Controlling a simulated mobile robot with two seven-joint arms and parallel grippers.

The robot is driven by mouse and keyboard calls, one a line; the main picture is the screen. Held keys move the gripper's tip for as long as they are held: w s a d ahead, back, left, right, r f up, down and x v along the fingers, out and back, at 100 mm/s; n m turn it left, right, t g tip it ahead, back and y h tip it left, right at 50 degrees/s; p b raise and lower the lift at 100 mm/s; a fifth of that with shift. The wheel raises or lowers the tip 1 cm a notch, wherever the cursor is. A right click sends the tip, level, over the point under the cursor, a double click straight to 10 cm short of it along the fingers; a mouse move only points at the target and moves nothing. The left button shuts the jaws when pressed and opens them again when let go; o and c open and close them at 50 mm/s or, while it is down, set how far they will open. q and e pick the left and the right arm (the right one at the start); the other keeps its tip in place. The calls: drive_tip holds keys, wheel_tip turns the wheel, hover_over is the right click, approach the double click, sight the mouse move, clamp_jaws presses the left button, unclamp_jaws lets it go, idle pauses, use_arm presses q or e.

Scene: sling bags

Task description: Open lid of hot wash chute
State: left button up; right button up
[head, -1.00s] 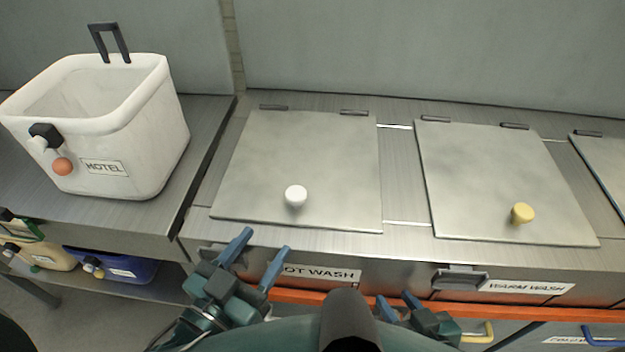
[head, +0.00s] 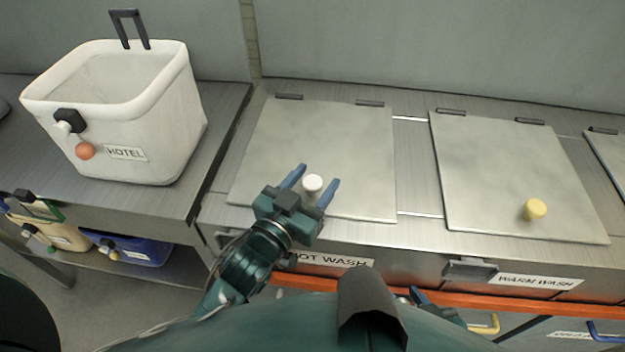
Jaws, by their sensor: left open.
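The hot wash lid (head: 330,135) is a flat grey metal plate lying shut on the counter, with hinges along its back edge. Its white knob (head: 312,183) stands near the lid's front edge. The label "HOT WASH" (head: 335,261) is on the front face below, partly covered by my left arm. My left gripper (head: 317,180) is open, with its blue fingers on either side of the white knob in the picture; I cannot tell whether they touch it. My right gripper (head: 425,298) is low at the counter front, mostly hidden behind my body.
The warm wash lid (head: 510,170) with a yellow knob (head: 534,210) lies shut to the right. A white bin labelled "HOTEL" (head: 185,125) stands on the left counter. An orange rail (head: 480,315) runs along the front. The counter strip between the lids is clear.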

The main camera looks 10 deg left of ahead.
use_arm(q)
drive_tip(key=shift+c, duration=0.4)
clamp_jaws()
